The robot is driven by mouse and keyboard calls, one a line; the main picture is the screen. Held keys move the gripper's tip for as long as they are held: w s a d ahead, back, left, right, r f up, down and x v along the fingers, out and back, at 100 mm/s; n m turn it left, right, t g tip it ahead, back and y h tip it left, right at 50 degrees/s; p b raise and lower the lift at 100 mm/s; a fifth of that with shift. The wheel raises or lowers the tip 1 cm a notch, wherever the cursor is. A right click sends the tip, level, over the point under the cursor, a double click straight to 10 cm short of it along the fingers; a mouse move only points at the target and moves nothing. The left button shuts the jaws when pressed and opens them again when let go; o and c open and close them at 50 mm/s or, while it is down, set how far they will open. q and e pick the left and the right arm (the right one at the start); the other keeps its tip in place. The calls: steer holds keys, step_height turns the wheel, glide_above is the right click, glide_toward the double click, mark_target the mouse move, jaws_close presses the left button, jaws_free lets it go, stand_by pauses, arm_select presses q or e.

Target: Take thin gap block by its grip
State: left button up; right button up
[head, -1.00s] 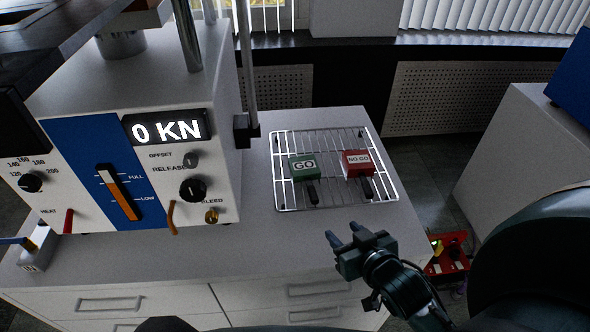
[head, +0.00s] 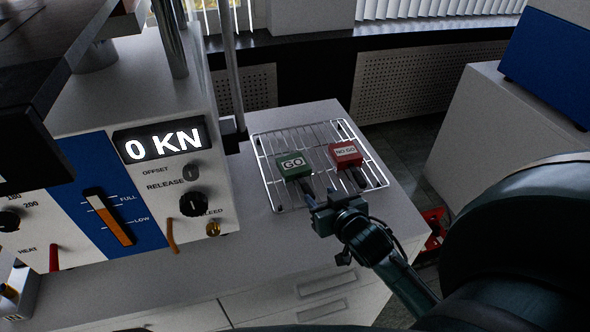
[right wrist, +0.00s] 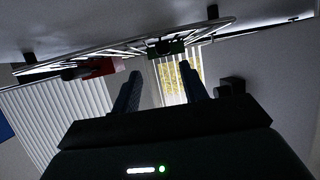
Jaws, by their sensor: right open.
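Two gap blocks with black grips lie on a wire rack (head: 270,181): a green one marked GO (head: 291,163) and a red one marked NO GO (head: 346,154). I cannot tell which is the thin one. The green block's grip (head: 307,187) points toward my right gripper (head: 319,192), which is open and empty just in front of it. The red block's grip (head: 358,177) lies to the right. The upside-down right wrist view shows the green block (right wrist: 175,47) beyond and between the open fingers (right wrist: 160,82), and the red block (right wrist: 103,67) to one side. My left gripper is out of view.
A press with a display (head: 162,144) reading 0 KN stands at the left, with knobs and a lever on its front. The counter (head: 250,245) in front of the rack is clear. A white cabinet (head: 475,125) bearing a blue box stands at the right.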

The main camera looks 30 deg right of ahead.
mark_target(307, 187)
steer(key=x, duration=0.6)
steer(key=shift+w+a+f, duration=0.2)
steer(key=shift+w+a, duration=0.15)
steer(key=shift+r, duration=0.1)
jaws_close()
